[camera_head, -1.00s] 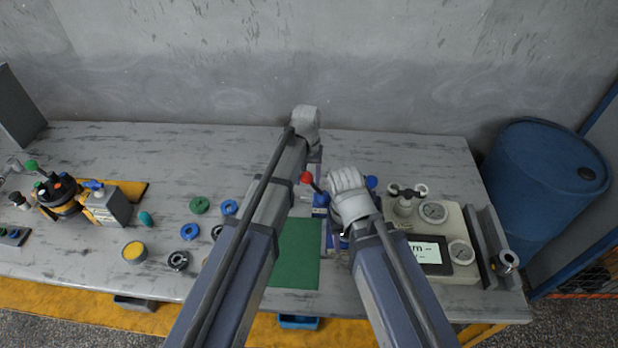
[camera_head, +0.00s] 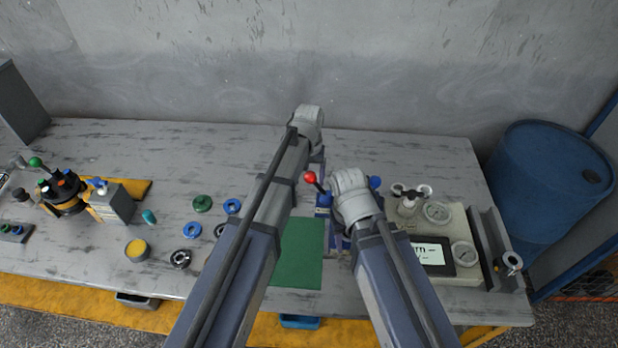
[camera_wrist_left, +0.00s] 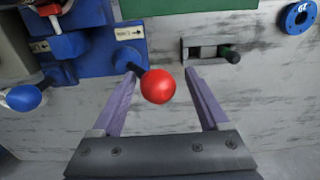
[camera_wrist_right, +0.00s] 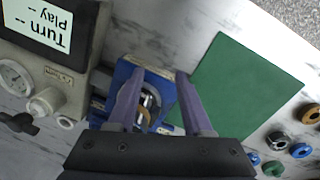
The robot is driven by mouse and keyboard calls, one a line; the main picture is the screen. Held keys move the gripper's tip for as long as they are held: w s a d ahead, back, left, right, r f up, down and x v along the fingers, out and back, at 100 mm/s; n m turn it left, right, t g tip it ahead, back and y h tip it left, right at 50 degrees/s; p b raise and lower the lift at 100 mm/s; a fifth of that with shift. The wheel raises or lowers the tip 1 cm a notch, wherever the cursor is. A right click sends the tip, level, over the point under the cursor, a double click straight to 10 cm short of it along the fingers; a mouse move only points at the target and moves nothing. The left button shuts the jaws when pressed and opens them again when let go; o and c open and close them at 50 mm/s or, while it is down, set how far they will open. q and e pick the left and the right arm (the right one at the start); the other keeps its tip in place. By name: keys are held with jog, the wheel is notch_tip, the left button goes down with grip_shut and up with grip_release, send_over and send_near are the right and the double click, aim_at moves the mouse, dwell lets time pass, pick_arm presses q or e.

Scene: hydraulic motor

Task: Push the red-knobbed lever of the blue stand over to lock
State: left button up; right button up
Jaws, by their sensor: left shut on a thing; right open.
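The blue stand (camera_head: 322,200) stands on the table, partly hidden by my arms. Its lever ends in a red knob (camera_head: 310,177), which shows in the left wrist view (camera_wrist_left: 158,87) between the fingers of my left gripper (camera_wrist_left: 160,76). My left gripper is shut on the red-knobbed lever; the exact contact is hard to see. A label with an arrow (camera_wrist_left: 129,33) is on the stand near the lever's base. My right gripper (camera_wrist_right: 158,74) is open above the stand, its fingers either side of an opening with metal and brass-coloured parts (camera_wrist_right: 148,105).
A green mat (camera_head: 298,255) lies left of the stand. A gauge panel with a screen (camera_head: 462,220) stands close on the right. Blue and green rings (camera_head: 202,203) and a black-and-orange motor (camera_head: 62,195) are further left. A blue ball knob (camera_wrist_left: 23,97) sticks out beside the stand.

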pick_arm(q)
jog(key=shift+r+p, duration=3.05)
jog(key=shift+f, duration=0.1)
jog(key=s+m+y, duration=0.1)
jog(key=s+m, duration=0.2)
jog(key=s, duration=1.8)
jog(key=shift+m, duration=0.4)
